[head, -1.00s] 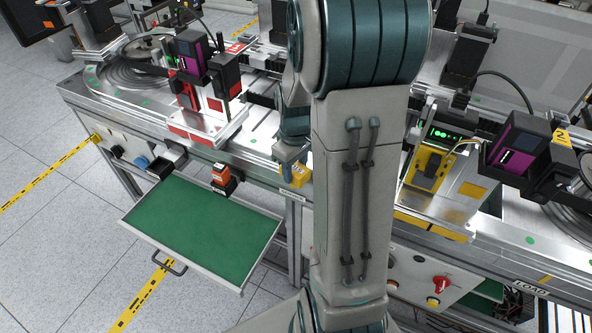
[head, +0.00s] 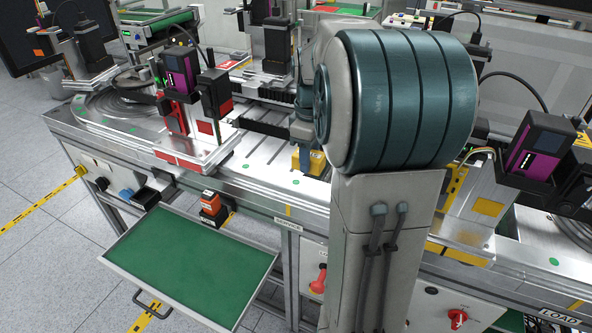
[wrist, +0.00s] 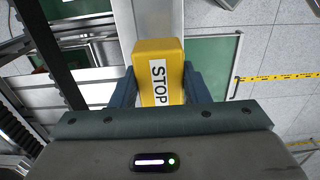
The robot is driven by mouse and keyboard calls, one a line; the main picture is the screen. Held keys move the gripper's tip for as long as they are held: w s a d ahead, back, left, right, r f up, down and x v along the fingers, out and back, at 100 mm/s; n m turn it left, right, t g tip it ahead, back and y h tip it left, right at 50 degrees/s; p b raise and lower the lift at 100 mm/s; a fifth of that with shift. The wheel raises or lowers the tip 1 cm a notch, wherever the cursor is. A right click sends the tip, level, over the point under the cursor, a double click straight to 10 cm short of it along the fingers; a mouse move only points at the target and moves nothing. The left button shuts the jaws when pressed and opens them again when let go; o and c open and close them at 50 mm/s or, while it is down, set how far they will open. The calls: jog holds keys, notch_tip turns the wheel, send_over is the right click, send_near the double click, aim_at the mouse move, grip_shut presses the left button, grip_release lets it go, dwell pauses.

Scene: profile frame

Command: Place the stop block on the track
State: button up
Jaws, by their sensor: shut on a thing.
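The yellow stop block (wrist: 157,70), with a white STOP label, is between the two blue fingers of my gripper (wrist: 160,88) in the wrist view. The gripper is shut on it. In the head view the block (head: 308,160) shows beside my large arm joint, over the metal deck of the bench. I cannot tell whether it touches the deck. The track (head: 262,152) is the silver bench-top run between the left and right stations. My arm hides part of it.
A station with red parts and a purple-faced device (head: 180,75) stands left. Another purple-faced device (head: 533,150) stands right. An open green-lined drawer (head: 190,262) juts out from the bench front. An orange-topped item (head: 211,203) is mounted at the bench edge.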

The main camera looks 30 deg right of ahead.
aim_at(296, 182)
jog(key=w, duration=0.1)
jog(key=w+a+f, duration=0.1)
jog(key=w+f, duration=0.1)
jog(key=shift+w+a, duration=0.1)
jog(key=shift+a, duration=0.25)
jog(key=shift+f, duration=2.1)
jog(key=shift+f, duration=0.25)
jog(key=o, duration=1.1)
jog(key=shift+r, duration=0.2)
